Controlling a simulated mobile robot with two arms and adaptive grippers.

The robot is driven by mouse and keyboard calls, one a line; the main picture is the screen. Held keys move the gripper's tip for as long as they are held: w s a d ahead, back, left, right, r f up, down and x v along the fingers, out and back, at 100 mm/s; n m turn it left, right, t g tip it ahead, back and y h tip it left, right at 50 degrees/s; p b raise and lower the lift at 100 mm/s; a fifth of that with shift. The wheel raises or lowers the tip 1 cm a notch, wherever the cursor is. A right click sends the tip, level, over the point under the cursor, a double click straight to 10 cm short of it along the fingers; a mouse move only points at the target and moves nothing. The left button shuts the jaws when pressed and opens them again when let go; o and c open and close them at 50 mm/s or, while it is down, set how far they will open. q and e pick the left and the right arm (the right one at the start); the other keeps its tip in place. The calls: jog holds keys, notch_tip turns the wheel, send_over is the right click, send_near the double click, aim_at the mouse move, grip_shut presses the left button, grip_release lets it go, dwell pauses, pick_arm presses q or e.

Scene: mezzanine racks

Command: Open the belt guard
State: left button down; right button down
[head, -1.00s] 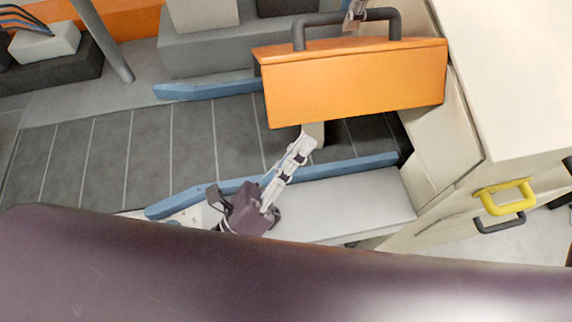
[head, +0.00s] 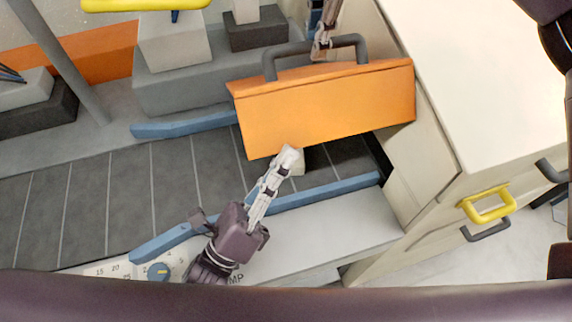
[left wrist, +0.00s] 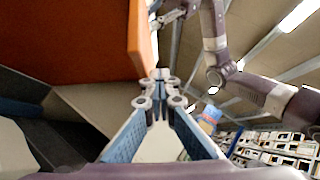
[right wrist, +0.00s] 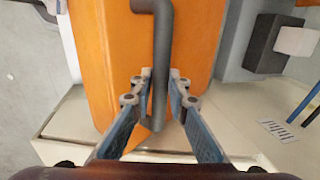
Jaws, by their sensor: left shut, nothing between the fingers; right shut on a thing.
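The belt guard (head: 330,110) is an orange panel over the far end of the grey conveyor belt. A dark grey bar handle (head: 270,65) stands on its top edge; it runs down the right wrist view (right wrist: 160,60). My right gripper (head: 322,48) is shut on this handle, its fingers on both sides of the bar in the right wrist view (right wrist: 160,100). My left gripper (head: 288,158) is shut and empty at the guard's lower edge; I cannot tell if it touches. In the left wrist view the guard (left wrist: 70,35) fills the upper left.
Blue rails (head: 310,195) edge the slatted belt (head: 110,195). Grey blocks (head: 200,80) lie behind the belt. A blue dial (head: 158,271) sits near my left wrist.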

jog(key=c, duration=2.1)
grip_release()
jog(key=shift+f, duration=0.35)
jog(key=shift+o, duration=1.3)
jog(key=shift+w+a, duration=0.15)
jog(key=shift+w, duration=0.05)
pick_arm(q)
jog(key=shift+w+a+f, duration=0.15)
jog(key=shift+w, duration=0.15)
pick_arm(e)
jog(key=shift+s+r, duration=0.1)
jog(key=shift+r, duration=0.05)
pick_arm(q)
jog(key=shift+s, duration=0.1)
